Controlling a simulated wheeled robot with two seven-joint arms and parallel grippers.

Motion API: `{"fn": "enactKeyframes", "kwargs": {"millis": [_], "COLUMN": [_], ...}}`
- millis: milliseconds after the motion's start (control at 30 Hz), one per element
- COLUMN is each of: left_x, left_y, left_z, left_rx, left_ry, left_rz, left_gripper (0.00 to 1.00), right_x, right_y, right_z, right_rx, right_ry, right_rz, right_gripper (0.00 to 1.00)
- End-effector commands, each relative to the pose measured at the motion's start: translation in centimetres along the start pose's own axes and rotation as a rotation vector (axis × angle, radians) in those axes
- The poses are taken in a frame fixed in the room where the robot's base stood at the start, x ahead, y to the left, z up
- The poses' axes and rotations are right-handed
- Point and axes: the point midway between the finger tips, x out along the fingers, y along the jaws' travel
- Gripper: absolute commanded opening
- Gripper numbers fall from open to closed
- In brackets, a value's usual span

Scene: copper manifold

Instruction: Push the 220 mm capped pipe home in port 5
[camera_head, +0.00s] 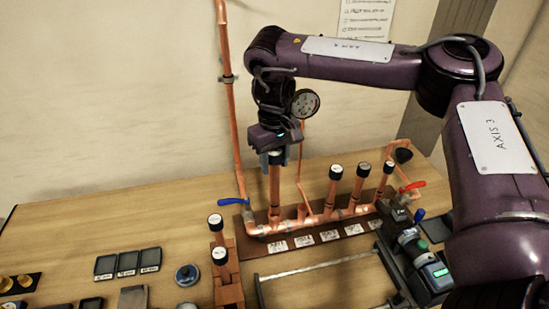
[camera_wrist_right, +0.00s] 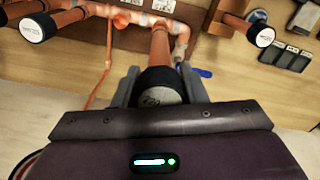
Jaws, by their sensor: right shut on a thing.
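My right gripper (camera_head: 274,160) is shut on the upper end of an upright copper pipe (camera_head: 274,190) with a dark cap. The wrist view shows its fingers (camera_wrist_right: 160,90) on either side of the pale-topped cap (camera_wrist_right: 161,92), with the pipe (camera_wrist_right: 160,46) below. The pipe's lower end meets the leftmost port of the copper manifold (camera_head: 345,213); how deep it sits I cannot tell. Port label plates (camera_head: 303,241) lie in front, too small to read surely. My left gripper is not in view.
Three capped pipes (camera_head: 333,186) stand farther right on the manifold. A blue-handled valve (camera_head: 232,201) is at its left, a red-handled one (camera_head: 412,187) at its right. Two capped pipes (camera_head: 218,238) stand in a block at front left. A vertical wall pipe (camera_head: 231,120) rises behind.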

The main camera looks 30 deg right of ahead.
Motion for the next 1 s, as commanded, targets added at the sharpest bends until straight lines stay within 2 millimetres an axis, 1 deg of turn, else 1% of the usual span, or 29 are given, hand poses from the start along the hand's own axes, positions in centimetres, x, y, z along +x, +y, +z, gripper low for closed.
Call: {"fn": "enactKeyframes", "kwargs": {"millis": [167, 367, 733, 1000], "left_x": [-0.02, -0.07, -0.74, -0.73], "left_y": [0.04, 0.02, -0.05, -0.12], "left_z": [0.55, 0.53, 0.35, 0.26], "left_rx": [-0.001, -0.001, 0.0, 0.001], "left_ry": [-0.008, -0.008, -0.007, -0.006], "left_rz": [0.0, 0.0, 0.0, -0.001], "left_gripper": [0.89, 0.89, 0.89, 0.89], "right_x": [-0.06, -0.08, -0.03, 0.09], "right_y": [-0.01, -0.01, -0.04, -0.02], "right_z": [-0.02, -0.01, 0.05, 0.06], "right_rx": [0.0, 0.0, 0.0, 0.0], "right_ry": [0.001, 0.0, 0.0, 0.001], "right_rz": [0.0, -0.001, -0.001, 0.0], "right_gripper": [0.16, 0.16, 0.16, 0.16]}}
